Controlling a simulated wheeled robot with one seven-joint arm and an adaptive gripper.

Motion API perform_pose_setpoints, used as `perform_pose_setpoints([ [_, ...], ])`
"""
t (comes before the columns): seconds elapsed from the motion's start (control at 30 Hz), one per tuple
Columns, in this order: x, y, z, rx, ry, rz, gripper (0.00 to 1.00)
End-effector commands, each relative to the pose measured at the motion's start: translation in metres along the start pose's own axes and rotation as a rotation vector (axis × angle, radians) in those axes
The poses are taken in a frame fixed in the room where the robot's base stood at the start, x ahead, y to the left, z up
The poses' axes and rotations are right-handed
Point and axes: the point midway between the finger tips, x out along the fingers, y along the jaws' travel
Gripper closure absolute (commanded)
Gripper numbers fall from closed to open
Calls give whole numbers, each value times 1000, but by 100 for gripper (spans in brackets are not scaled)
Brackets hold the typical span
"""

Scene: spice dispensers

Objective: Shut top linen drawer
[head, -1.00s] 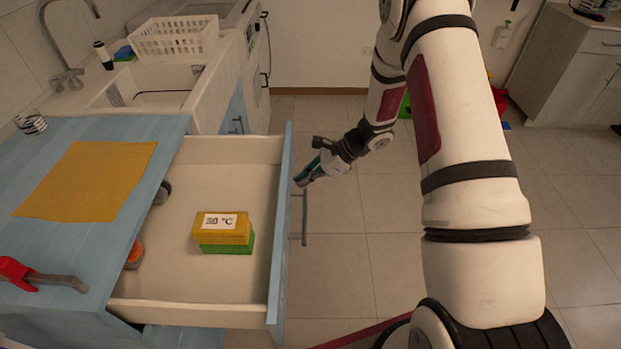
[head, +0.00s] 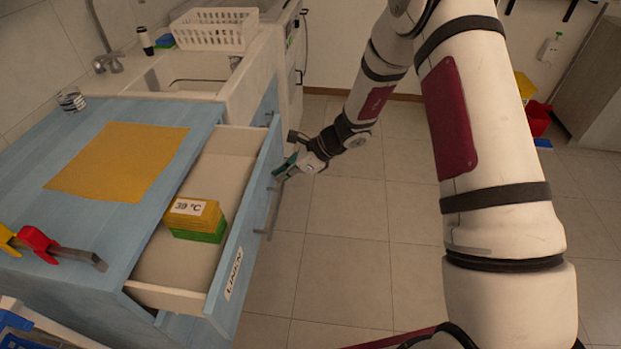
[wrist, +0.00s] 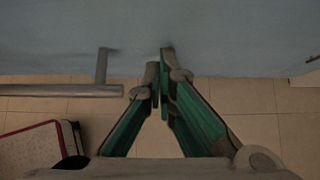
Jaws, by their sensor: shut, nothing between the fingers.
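The top linen drawer (head: 243,215) is blue-fronted with a "LINEN" label and stands partly open from the blue cabinet.
A yellow cloth (head: 118,160) and a red-and-yellow tool (head: 45,245) lie on the blue cabinet top. A sink (head: 190,75) with a white basket (head: 214,28) stands behind. Tiled floor (head: 340,250) is free to the right of the drawer.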

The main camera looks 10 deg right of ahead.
Motion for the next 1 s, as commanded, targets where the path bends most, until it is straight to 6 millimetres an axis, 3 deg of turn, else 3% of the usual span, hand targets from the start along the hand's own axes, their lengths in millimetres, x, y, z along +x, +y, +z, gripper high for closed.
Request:
perform_pose_setpoints([
  [0.2,46,0,44,-5,-2,2,100],
  [0.5,93,0,92,-3,-1,1,100],
  [0.7,111,-1,110,-2,0,-1,100],
  [1.0,120,0,120,1,0,-1,100],
])
